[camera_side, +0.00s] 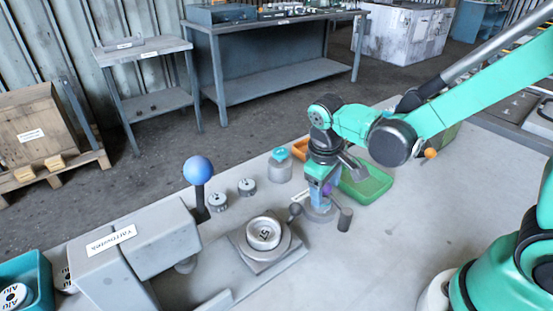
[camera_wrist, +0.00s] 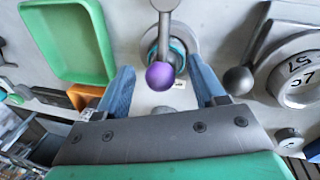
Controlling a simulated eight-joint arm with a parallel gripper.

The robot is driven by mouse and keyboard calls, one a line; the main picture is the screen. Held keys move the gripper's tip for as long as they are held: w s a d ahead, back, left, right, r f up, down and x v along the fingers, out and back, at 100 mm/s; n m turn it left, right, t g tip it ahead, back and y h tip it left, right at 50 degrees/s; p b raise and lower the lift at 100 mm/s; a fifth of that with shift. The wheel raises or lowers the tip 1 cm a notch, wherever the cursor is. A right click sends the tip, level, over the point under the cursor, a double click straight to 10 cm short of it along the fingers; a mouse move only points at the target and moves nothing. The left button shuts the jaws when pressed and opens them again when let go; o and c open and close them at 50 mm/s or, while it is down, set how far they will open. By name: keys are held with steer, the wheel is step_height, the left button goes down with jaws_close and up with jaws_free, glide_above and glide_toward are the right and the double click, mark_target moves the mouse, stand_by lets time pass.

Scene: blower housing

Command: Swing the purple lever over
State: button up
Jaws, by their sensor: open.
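The purple lever's ball knob (camera_wrist: 160,75) shows in the wrist view, between my two blue fingers and near their tips. A grey arm runs from it up the picture, over a round grey base, to a dark round end (camera_wrist: 165,4). In the side view the knob is mostly hidden by my gripper, with a bit of purple (camera_side: 328,188) showing. The round base (camera_side: 320,214) stands on the bench, with a dark cylinder (camera_side: 345,219) at its right. My gripper (camera_side: 323,197) points down over the lever, open, a finger on either side of the knob; contact cannot be told.
A green tray (camera_side: 368,184) lies just right of my gripper, an orange tray (camera_side: 301,148) behind it. A fixture with a numbered round part (camera_side: 263,233) and a dark ball handle (camera_side: 295,209) is close on the left. A blue-ball lever (camera_side: 198,170) stands farther left. The front right bench is clear.

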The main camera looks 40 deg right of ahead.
jaws_close()
steer(key=d+m, duration=0.1)
steer(key=m, duration=0.1)
steer(key=d+m, duration=0.1)
steer(key=m, duration=0.1)
steer(key=shift+s+g, duration=0.15)
steer(key=shift+g, duration=0.25)
steer(key=d+m, duration=0.1)
steer(key=m, duration=0.1)
steer(key=s+d+m, duration=0.1)
steer(key=m, duration=0.1)
steer(key=shift+s+m+g, duration=0.1)
steer(key=shift+m+g, duration=0.3)
steer(key=m, duration=0.1)
steer(key=s+m, duration=0.1)
steer(key=m, duration=0.1)
steer(key=d+m+y, duration=0.1)
steer(key=shift+s+m+g, duration=0.3)
steer(key=shift+s, duration=0.05)
steer(key=shift+s+d+m+y, duration=0.2)
steer(key=shift+s+m, duration=0.35)
steer(key=shift+m, duration=0.6)
steer(key=shift+s+d+m+y, duration=0.15)
steer(key=shift+s+m, duration=0.35)
steer(key=shift+m, duration=0.65)
steer(key=shift+s, duration=0.1)
